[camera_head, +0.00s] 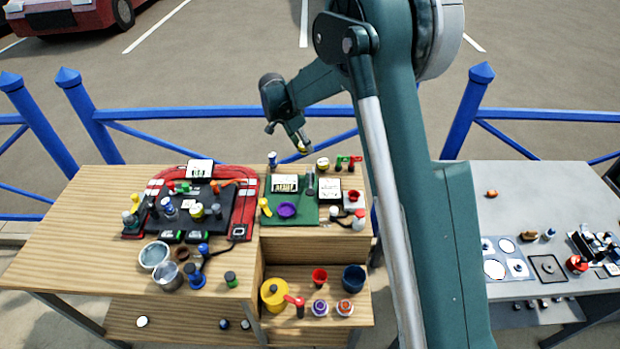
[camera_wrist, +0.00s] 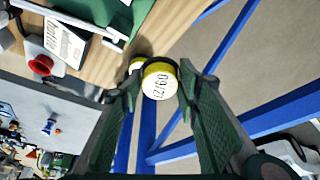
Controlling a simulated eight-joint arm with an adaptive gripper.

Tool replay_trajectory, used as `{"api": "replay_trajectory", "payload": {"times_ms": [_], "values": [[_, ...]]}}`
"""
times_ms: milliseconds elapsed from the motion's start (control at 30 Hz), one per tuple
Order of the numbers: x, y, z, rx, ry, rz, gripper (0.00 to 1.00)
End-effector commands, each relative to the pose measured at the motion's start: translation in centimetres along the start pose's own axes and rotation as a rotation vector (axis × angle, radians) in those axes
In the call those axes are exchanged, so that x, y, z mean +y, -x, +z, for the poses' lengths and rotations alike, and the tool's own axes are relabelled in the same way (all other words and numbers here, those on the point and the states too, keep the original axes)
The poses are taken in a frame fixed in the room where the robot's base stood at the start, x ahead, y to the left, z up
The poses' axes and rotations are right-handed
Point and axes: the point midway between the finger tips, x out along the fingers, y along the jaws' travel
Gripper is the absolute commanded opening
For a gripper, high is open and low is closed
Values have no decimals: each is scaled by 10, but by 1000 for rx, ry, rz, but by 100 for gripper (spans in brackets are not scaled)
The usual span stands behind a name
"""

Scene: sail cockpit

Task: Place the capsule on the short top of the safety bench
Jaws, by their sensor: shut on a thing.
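My gripper (camera_head: 301,143) hangs in the air above the back edge of the wooden bench (camera_head: 75,225). It is shut on a small yellow capsule with a white, printed end (camera_wrist: 160,84), seen between the fingers in the wrist view. In the head view only a bit of the yellow capsule (camera_head: 304,148) shows at the fingertips. The bench's top is deep at left and shorter at right, where a green mat (camera_head: 305,213) lies. A lower shelf (camera_head: 325,277) sits in front of the shorter part. Nothing labels which bench is the safety bench.
A yellow-and-black round piece (camera_head: 322,164) and a blue-capped piece (camera_head: 272,160) stand near the back edge. A red-rimmed black tray (camera_head: 190,212) covers much of the left top. Blue railings (camera_head: 200,113) run behind. A grey table (camera_head: 550,190) stands at right.

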Motion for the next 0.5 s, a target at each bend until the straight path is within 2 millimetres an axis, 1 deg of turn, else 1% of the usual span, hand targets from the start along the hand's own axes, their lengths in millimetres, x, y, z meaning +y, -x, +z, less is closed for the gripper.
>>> {"api": "replay_trajectory", "payload": {"times_ms": [300,400,500], "values": [[0,-39,16,0,0,0,20],[0,-47,19,0,0,0,20],[0,-50,21,0,0,0,20]]}}
